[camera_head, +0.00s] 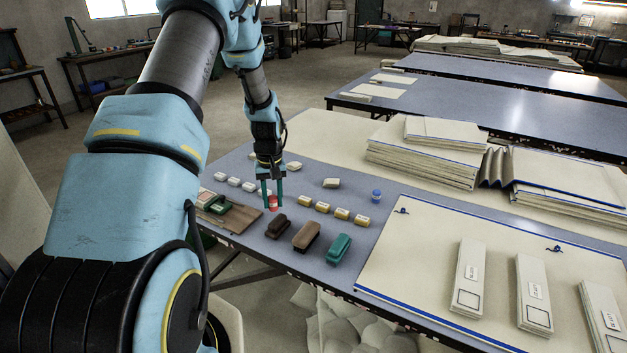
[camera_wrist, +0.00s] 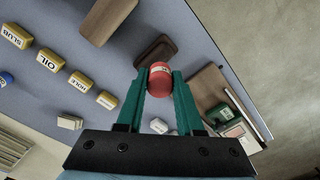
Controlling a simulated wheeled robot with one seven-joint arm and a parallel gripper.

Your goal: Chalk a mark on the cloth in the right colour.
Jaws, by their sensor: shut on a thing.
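My gripper (camera_head: 271,192) points down over the left part of the blue-grey table. Its green fingers are shut on a red chalk (camera_head: 273,203), a short cylinder. In the wrist view the red chalk (camera_wrist: 160,78) sits between the fingertips (camera_wrist: 160,84). I cannot tell whether it touches the table. A blue chalk (camera_head: 376,196) stands to the right, apart from the gripper. The cream cloth (camera_head: 420,257) with a blue edge lies flat at the right. Two small dark blue squiggles (camera_head: 402,211) (camera_head: 553,249) show on it.
Yellow labelled blocks (camera_head: 323,207), including SLUB (camera_wrist: 15,36), OIL (camera_wrist: 50,61) and HOLE (camera_wrist: 80,81), stand near the gripper. Brown and green blocks (camera_head: 338,249) stand in front. Pale labelled strips (camera_head: 468,278) lie on the cloth. Folded cloth stacks (camera_head: 425,160) stand behind.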

